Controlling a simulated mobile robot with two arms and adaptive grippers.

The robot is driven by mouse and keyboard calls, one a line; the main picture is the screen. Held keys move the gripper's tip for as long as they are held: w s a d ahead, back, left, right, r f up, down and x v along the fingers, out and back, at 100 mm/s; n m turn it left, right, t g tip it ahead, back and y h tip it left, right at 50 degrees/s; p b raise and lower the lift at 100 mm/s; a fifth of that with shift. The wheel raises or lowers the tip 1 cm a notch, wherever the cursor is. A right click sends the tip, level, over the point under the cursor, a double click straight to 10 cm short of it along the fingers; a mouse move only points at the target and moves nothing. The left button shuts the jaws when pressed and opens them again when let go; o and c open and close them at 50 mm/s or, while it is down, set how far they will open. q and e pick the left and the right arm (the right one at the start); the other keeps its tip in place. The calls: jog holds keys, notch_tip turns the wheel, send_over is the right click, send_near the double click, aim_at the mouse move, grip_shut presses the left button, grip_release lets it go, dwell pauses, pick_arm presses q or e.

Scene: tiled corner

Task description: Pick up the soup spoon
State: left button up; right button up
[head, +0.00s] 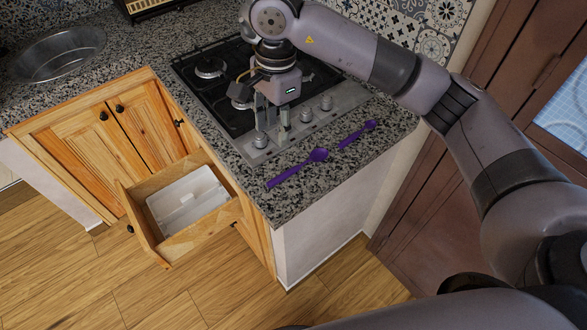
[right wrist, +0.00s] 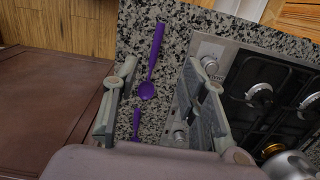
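Two purple spoons lie on the speckled stone counter, in front of the hob. The larger one, which looks like the soup spoon (head: 312,160), has its bowl towards the hob's right and its handle towards the counter's front edge. It shows in the right wrist view (right wrist: 152,62) between the lines of the fingers, with nothing gripping it. The smaller spoon (head: 363,130) lies to its right and shows in the right wrist view (right wrist: 136,117). My right gripper (head: 272,138) is open and empty, pointing down above the hob's knob strip. The right wrist view also shows it (right wrist: 158,98).
The gas hob (head: 225,95) with several knobs sits behind the spoons. An open wooden drawer (head: 218,217) holding a white tray (head: 190,200) juts out at the left. A round sink (head: 58,55) is at the far left. A brown door (head: 425,235) is at the right.

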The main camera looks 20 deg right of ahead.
jog(key=d, duration=0.2)
jog(key=p, duration=0.5)
send_over(284, 173)
jog(key=shift+h, duration=0.4)
jog(key=f, duration=1.1)
jog(key=shift+s+f, duration=0.15)
jog(key=shift+s, duration=0.05)
jog(key=shift+a+f, duration=0.1)
jog(key=shift+f, duration=0.35)
notch_tip(284, 173, down, 4)
jog(key=p, duration=0.2)
jog(key=shift+r+p, duration=0.2)
jog(key=shift+p, duration=0.1)
jog(key=shift+w+f, duration=0.1)
jog(key=shift+f, duration=0.45)
grip_shut()
